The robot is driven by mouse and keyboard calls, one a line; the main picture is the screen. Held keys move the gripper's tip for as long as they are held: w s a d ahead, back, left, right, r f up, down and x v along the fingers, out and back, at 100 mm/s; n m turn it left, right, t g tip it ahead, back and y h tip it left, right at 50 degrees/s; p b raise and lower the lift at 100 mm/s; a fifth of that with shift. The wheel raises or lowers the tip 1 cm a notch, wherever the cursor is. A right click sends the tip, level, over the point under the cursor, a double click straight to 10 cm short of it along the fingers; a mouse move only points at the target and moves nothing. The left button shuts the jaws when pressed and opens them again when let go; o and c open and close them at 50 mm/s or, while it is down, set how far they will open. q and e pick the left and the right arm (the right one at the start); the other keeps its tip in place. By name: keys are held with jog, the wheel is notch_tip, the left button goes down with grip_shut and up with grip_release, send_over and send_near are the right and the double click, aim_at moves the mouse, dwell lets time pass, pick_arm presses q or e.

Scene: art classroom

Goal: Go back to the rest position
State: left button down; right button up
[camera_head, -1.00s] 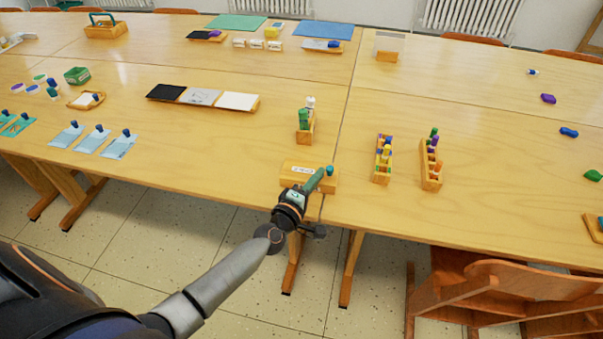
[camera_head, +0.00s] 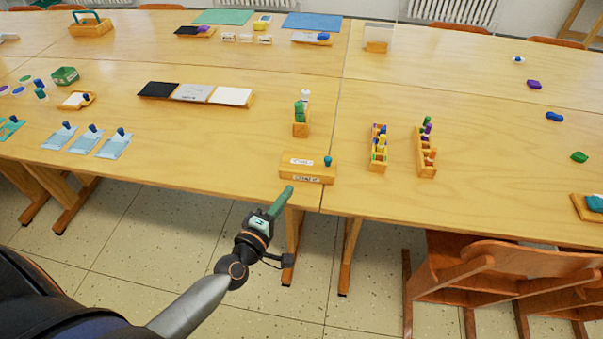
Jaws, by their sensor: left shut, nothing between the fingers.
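My left gripper (camera_head: 289,190) is shut and empty. It hangs in front of the table's near edge, over the floor, with its green-grey fingers pointing up and away from me. A small wooden block (camera_head: 306,167) with white labels and a blue-green peg at its right end stands on the table just beyond the fingertips, apart from them. My right gripper is not in view.
Wooden holders with coloured pieces stand on the wooden table (camera_head: 240,135): one (camera_head: 301,128) behind the block, two (camera_head: 379,149) (camera_head: 427,150) to its right. Blue cards (camera_head: 115,145) lie left. Wooden chairs (camera_head: 480,270) stand at lower right. Floor shows below my left gripper.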

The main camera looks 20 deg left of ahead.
pick_arm(q)
jog(key=shift+s, duration=0.15)
jog(key=s+d+f+m+g+p, duration=0.3)
jog(key=s+m+g, duration=0.1)
jog(key=s+m, duration=0.5)
jog(key=s+d+f+m+g+h+p, duration=0.1)
jog(key=s+d+f+m+g+p, duration=0.1)
jog(key=s+m, duration=0.7)
notch_tip(320, 180, down, 2)
jog(key=shift+d+f+m+g+p, duration=0.35)
jog(key=shift+d+g, duration=0.3)
jog(key=shift+g, duration=0.25)
jog(key=shift+r, duration=0.1)
